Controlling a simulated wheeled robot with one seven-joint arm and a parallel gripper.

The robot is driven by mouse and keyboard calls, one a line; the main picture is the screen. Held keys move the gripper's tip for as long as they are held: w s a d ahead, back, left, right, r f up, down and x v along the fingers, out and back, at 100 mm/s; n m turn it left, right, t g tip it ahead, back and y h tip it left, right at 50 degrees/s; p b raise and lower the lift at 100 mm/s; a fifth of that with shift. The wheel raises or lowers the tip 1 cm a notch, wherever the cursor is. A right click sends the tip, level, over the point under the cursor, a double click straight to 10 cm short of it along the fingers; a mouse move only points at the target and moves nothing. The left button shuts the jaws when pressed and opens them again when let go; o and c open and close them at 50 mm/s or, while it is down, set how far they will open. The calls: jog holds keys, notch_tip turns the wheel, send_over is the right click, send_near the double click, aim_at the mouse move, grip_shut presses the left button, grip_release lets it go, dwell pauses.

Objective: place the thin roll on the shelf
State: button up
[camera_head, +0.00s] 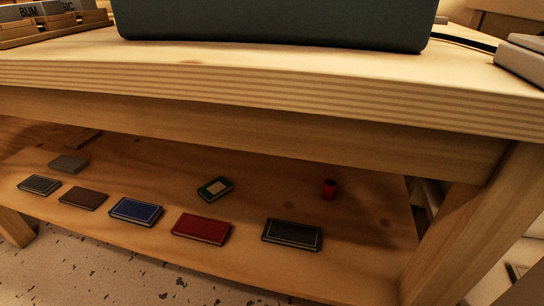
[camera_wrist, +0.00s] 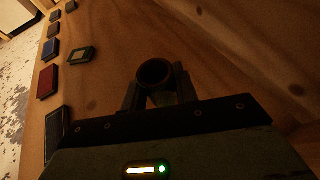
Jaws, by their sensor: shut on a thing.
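In the wrist view my gripper (camera_wrist: 155,95) is shut on a dark hollow roll (camera_wrist: 155,72), whose round open end faces the camera. Its lower part is hidden by the fingers. The wooden shelf (camera_wrist: 215,65) lies behind the roll and gripper; I cannot tell whether the roll touches it. My gripper does not show clearly in that view, and I cannot tell for sure whether this is the held roll.
Several books lie along the shelf's front, including a red book (camera_head: 202,228) and a dark book (camera_head: 292,234). A green book (camera_head: 215,188) lies farther in. The tabletop (camera_head: 270,85) overhangs the shelf, and a table leg (camera_head: 470,230) stands right.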

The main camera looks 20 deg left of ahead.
aim_at(340, 175)
notch_tip(340, 175, down, 10)
jog(key=b, duration=0.7)
jog(key=o, duration=0.9)
jog(key=shift+f, duration=0.1)
jog(key=shift+o, duration=0.2)
jog(key=p+v, duration=0.6)
jog(key=v, duration=0.4)
jog(key=shift+s+d+r, duration=0.15)
jog(key=shift+d+r, duration=0.1)
jog(key=shift+r, duration=0.1)
jog(key=shift+s+d+r+p, duration=0.15)
jog(key=shift+s+d+p, duration=0.2)
jog(key=shift+d, duration=0.3)
